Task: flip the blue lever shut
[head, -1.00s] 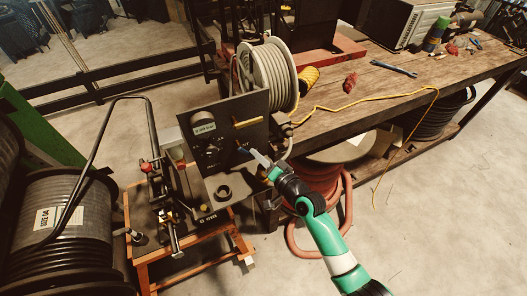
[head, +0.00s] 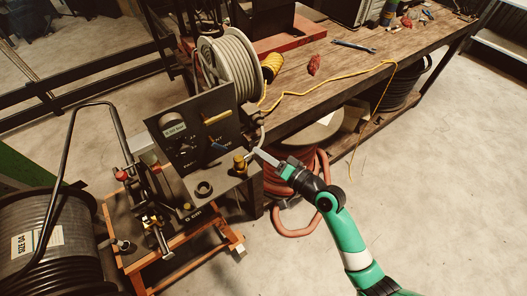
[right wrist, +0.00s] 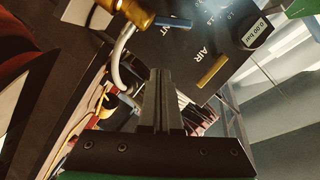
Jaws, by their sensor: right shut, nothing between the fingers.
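The blue lever (head: 217,147) is on the dark upright panel (head: 192,132) of the crimper, below a yellow handle (head: 217,117). In the right wrist view the blue lever (right wrist: 174,22) shows at the top, next to a brass fitting (right wrist: 130,12). My right gripper (head: 258,152) is to the right of the panel, beside the brass fitting, apart from the lever. Its fingers (right wrist: 161,100) are together and empty. My left gripper is in neither view.
A grey hose reel (head: 230,65) stands behind the panel. A wooden workbench (head: 335,85) with a yellow cord and tools extends to the right. A curved grey hose (right wrist: 120,55) runs close by the fingers. The floor at right is clear.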

